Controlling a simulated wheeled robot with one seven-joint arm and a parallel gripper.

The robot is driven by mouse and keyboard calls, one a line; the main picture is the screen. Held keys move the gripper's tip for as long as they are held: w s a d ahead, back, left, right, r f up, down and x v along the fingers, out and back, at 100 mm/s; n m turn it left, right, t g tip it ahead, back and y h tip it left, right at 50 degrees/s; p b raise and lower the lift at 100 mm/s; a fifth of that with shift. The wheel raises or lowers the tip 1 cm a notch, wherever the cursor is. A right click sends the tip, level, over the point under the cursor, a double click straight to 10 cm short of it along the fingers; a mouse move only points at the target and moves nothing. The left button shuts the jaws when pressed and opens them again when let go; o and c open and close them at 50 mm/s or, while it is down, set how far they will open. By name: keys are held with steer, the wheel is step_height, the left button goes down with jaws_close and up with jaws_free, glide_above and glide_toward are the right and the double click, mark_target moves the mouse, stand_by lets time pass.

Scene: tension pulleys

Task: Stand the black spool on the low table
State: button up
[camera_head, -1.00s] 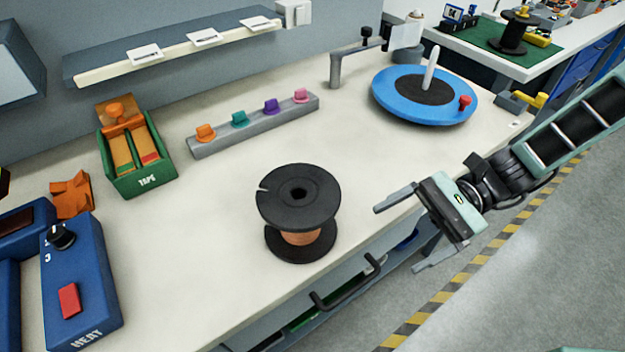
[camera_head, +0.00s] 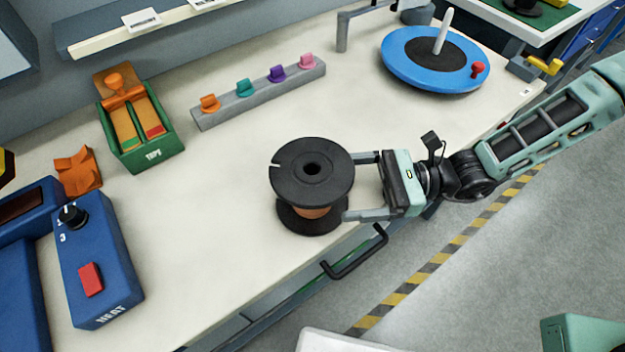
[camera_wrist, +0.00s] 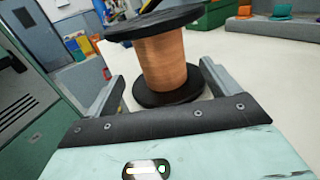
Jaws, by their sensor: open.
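The black spool (camera_head: 312,175) stands upright near the front edge of the white workbench, with copper-coloured winding between its two flanges. My gripper (camera_head: 360,187) is open at the spool's right side. Its fingers lie level and point at the spool, one on the far side and one on the near side. In the wrist view the spool (camera_wrist: 165,62) stands ahead between the two open fingers (camera_wrist: 160,88), and I cannot tell whether they touch it. I cannot make out the low table for certain.
A blue turntable (camera_head: 437,58) with a white post stands at the back right. A grey rack (camera_head: 260,92) of coloured knobs, a green tape box (camera_head: 140,125) and a blue heat unit (camera_head: 95,265) are on the bench. A black handle (camera_head: 355,255) sticks out below the bench edge.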

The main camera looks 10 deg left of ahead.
mark_target(319, 188)
steer(key=shift+p+x, duration=0.75)
steer(key=shift+x, duration=2.2)
